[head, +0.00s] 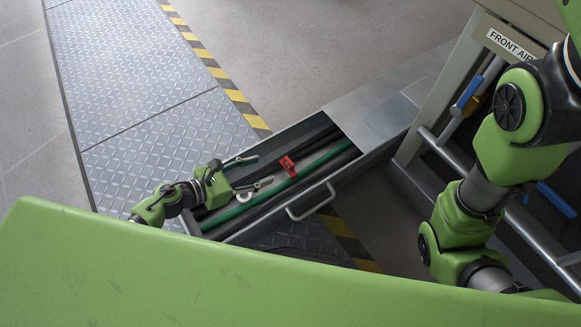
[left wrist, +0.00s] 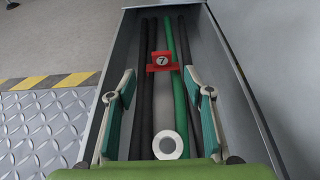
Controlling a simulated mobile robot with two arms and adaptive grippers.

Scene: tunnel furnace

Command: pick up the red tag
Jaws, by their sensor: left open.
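The red tag (head: 287,166) lies in the open drawer (head: 312,203), on the rods, near the drawer's middle. In the left wrist view the red tag (left wrist: 162,62) bears a round mark with the number 7 and sits ahead of the fingertips. My left gripper (head: 263,171) reaches into the drawer from its left end. It is open and empty, and its fingers (left wrist: 163,92) stand apart on both sides of the rods, short of the tag. My right arm shows at the right of the head view, but its gripper is not in view.
Black rods and a green rod (left wrist: 180,80) run along the drawer. A white ring (left wrist: 168,145) lies between the fingers. The drawer's metal walls stand close on both sides. A frame labelled "FRONT AIR" (head: 510,43) with pipes and blue handles stands at the right.

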